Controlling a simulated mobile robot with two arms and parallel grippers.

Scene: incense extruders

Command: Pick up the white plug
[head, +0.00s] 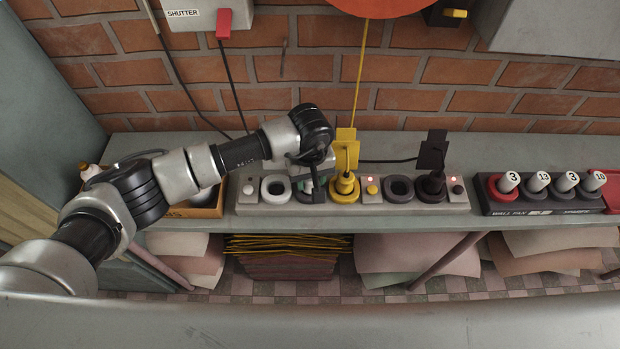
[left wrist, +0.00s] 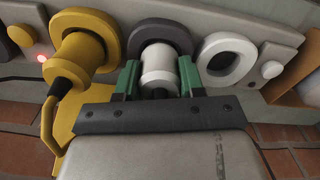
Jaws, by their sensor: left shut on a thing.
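The white plug (left wrist: 158,68) sits at a dark grey socket ring (left wrist: 160,33) in the left wrist view, between the green fingers of my left gripper (left wrist: 157,80). The fingers are shut on its sides. In the head view my left gripper (head: 310,186) hides most of the plug and the ring. An empty white socket ring (head: 275,188) is just left of the gripper there; it also shows in the left wrist view (left wrist: 228,60). My right gripper is not in view.
A yellow plug (head: 345,184) stands close beside my left gripper. An empty dark ring (head: 399,188) and a black plug (head: 433,184) are farther right. A rack (head: 540,205) holds several numbered white-topped plugs. A brick wall (head: 200,98) is behind the bench.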

